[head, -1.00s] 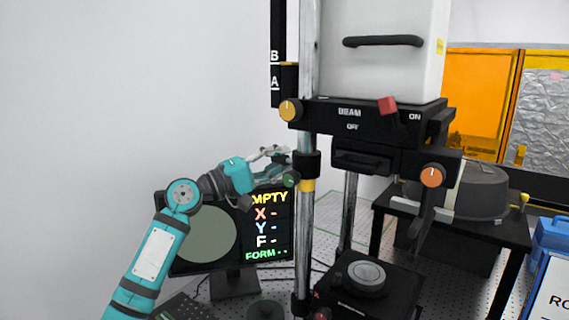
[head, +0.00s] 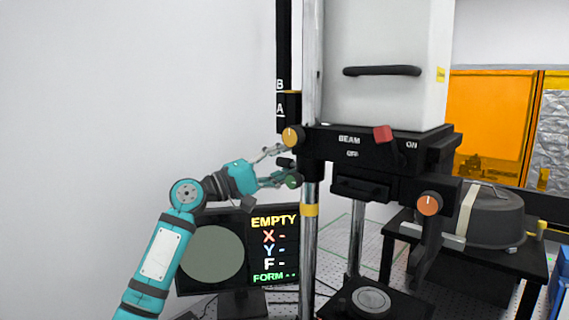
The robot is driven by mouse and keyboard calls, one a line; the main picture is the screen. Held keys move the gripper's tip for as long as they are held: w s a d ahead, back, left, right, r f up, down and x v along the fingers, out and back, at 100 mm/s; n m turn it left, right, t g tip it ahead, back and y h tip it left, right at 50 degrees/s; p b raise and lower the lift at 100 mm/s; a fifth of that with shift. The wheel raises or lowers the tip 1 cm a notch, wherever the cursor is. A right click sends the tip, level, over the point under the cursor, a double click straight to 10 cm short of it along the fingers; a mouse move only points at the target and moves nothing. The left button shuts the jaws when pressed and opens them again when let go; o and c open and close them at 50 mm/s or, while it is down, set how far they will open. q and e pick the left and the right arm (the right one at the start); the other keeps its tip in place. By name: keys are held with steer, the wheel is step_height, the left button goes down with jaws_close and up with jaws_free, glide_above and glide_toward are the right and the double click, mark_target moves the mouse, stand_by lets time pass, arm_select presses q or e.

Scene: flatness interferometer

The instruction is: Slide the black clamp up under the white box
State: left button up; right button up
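The black clamp (head: 312,173) sits around the chrome column, directly below the black carriage under the white box (head: 388,102). I see no clear gap between clamp and carriage. A green knob (head: 293,182) shows at the clamp's lower left. My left gripper (head: 288,165) is at the clamp's left side. Its fingers are spread, one above and one near the green knob, with a small dark part between them. Contact with the clamp is hard to tell. My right gripper is not in view.
A yellow band (head: 310,210) rings the chrome column (head: 308,250) below the clamp. A monitor (head: 272,243) reading EMPTY stands behind my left arm. The carriage has yellow (head: 292,136) and orange (head: 429,204) knobs and a red switch (head: 383,133). A stage (head: 371,300) lies below.

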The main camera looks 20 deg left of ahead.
arm_select(q)
steer(key=shift+s+a+f, duration=0.25)
steer(key=shift+a+f, duration=0.05)
steer(key=shift+a, duration=0.05)
steer(key=v, duration=1.1)
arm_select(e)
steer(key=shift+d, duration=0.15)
arm_select(q)
steer(key=shift+r, duration=0.15)
